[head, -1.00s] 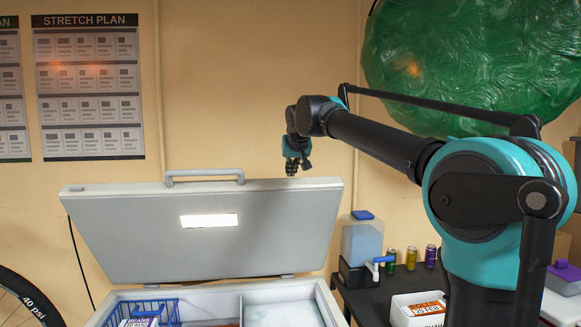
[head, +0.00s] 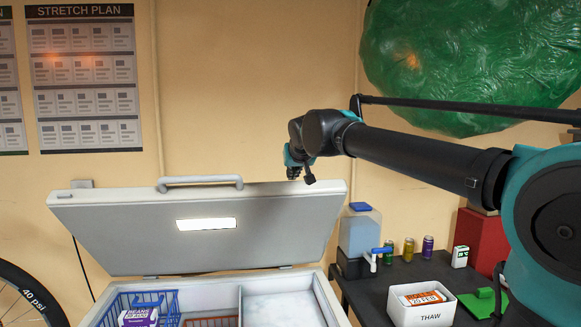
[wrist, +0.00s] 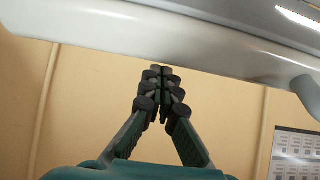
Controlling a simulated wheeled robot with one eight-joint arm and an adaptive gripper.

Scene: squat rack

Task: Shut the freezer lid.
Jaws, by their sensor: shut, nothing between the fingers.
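The grey freezer lid (head: 280,225) stands open, tilted back, with a lit panel on its inner face and a handle (head: 200,181) on its top edge. My gripper (head: 298,178) is at the lid's top edge, right of the handle; its fingertips are partly hard to make out there. In the wrist view my gripper (wrist: 160,75) is shut and empty, its fingertips close to the lid's edge (wrist: 150,40). I cannot tell whether they touch. The handle (wrist: 307,92) shows at the right there. The open freezer (head: 335,312) lies below the lid.
Inside the freezer are a blue wire basket (head: 168,300) and a purple-and-white box (head: 138,317). To the right, a dark table (head: 380,290) holds a water jug (head: 360,235), cans and a white THAW bin (head: 420,309). A green bulging mass (head: 460,65) hangs at upper right.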

